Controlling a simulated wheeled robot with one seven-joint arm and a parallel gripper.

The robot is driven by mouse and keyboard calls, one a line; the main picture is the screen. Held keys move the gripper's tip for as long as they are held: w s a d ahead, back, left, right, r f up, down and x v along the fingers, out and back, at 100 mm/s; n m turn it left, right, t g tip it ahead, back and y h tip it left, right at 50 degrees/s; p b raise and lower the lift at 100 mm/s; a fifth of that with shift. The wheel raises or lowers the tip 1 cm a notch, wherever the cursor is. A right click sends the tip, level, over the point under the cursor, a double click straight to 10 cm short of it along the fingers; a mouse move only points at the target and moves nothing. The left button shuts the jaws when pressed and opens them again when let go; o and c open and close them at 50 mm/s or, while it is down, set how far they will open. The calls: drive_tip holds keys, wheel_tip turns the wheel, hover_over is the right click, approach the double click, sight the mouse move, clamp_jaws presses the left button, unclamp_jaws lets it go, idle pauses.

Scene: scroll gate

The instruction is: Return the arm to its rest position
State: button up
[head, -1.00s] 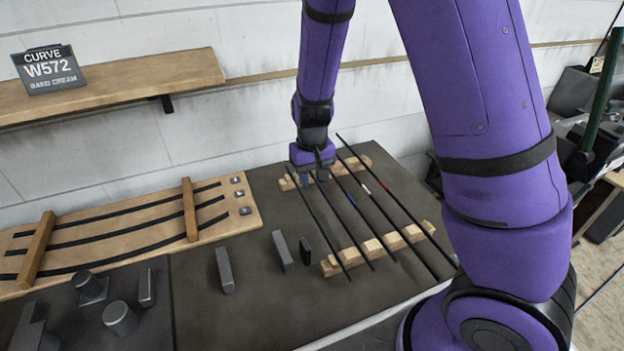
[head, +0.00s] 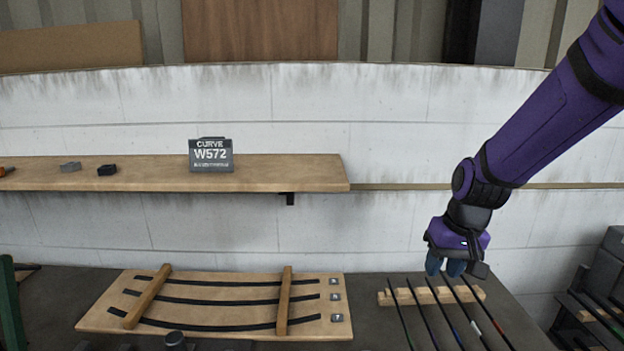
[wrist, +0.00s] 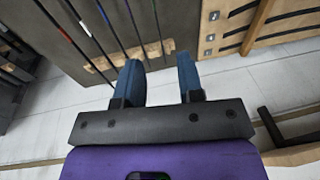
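My purple arm reaches in from the upper right in the head view. My gripper (head: 456,267) hangs above the far end of the rods. In the wrist view my gripper (wrist: 162,80) shows two blue fingers standing apart with nothing between them. Several thin dark rods (head: 427,318) lie across a notched wooden rack (head: 450,294) just below and in front of the gripper. In the wrist view the rods (wrist: 105,25) and the rack (wrist: 122,58) are apart from the fingers.
A wooden board with curved black strips (head: 215,303) lies left of the rods. Above it is a wall shelf (head: 120,175) with a sign reading W572 (head: 211,155) and small blocks. Dark bins (head: 603,270) stand at the right. The wall is close behind the gripper.

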drive_tip(key=s+d+r+t, duration=0.2)
drive_tip(key=s+r, duration=0.6)
drive_tip(key=s, duration=0.2)
drive_tip(key=s+d+r+t+h, duration=0.1)
drive_tip(key=s+d+r+t, duration=0.1)
drive_tip(key=s+r, duration=0.6)
drive_tip(key=shift+s+d+r+h, duration=0.15)
drive_tip(key=shift+s+d+h, duration=0.15)
drive_tip(key=shift+s+d, duration=0.5)
drive_tip(key=shift+a, duration=0.1)
